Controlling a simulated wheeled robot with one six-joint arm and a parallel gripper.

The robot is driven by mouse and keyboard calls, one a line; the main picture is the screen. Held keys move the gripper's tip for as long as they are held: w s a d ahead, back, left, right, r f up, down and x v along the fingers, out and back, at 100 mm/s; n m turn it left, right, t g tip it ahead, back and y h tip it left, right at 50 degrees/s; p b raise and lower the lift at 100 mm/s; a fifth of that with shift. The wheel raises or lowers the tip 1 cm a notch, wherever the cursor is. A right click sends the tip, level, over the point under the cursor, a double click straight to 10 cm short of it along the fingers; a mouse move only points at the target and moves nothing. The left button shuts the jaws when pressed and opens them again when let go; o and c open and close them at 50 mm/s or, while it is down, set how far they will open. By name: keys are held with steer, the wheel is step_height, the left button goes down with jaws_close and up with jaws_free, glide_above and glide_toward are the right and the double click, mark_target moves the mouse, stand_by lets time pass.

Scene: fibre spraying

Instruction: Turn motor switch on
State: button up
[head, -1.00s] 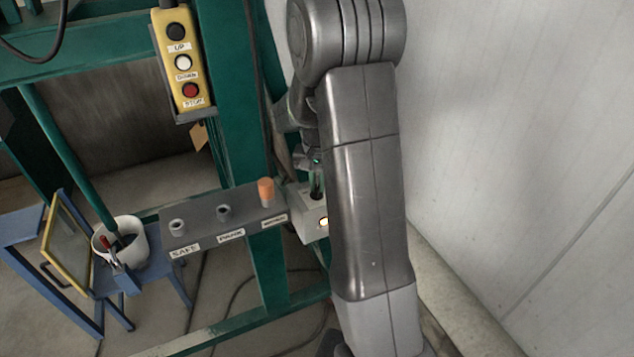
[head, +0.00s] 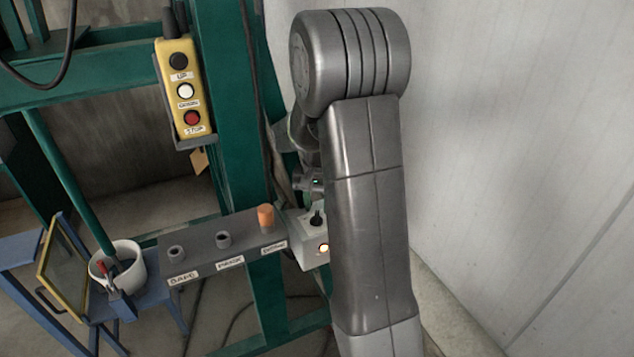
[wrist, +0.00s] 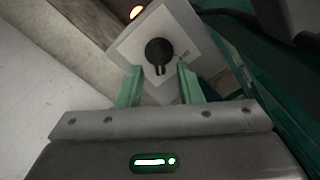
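The lamp (wrist: 136,12) glows there at the top edge. In the head view my gripper (head: 310,183) is mostly hidden behind my arm, just above the knob.
A grey bar (head: 200,255) left of the box has two empty sockets and an orange peg (head: 265,216). A yellow button pendant (head: 184,90) hangs on the green frame (head: 225,140). A white bucket (head: 130,265) stands at lower left. A pale wall (head: 510,150) is at right.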

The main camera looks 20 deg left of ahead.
mark_target(317, 212)
step_height(317, 212, up, 12)
stand_by(0.3)
stand_by(0.4)
step_height(317, 212, down, 14)
steer(key=shift+r, duration=0.1)
stand_by(0.4)
steer(key=shift+r, duration=0.15)
